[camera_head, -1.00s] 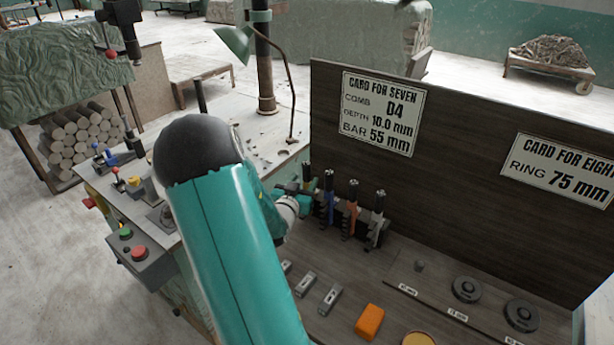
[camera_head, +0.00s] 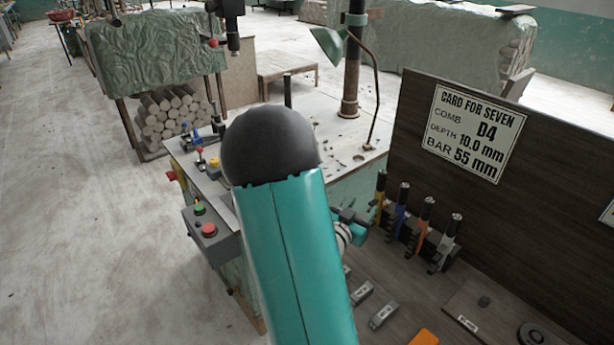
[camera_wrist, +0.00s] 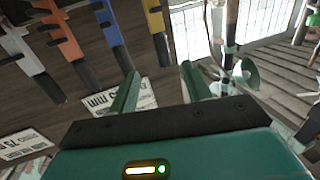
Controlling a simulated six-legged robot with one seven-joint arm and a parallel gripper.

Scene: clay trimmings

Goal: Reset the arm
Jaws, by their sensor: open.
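My teal arm with a black rounded joint crosses the middle of the head view and hides part of the bench. My gripper (camera_head: 352,222) shows just past the arm, beside the rack of coloured-handled combs (camera_head: 415,228). In the wrist view my gripper (camera_wrist: 160,85) has two green fingers spread apart with nothing between them.
A dark back panel carries the card for seven (camera_head: 473,133), reading D4, 10.0 mm, 55 mm. Small metal blocks (camera_head: 383,315) and an orange block (camera_head: 424,338) lie on the bench. A control box with red and green buttons (camera_head: 210,232) and a green lamp (camera_head: 330,43) stand nearby. Open floor lies left.

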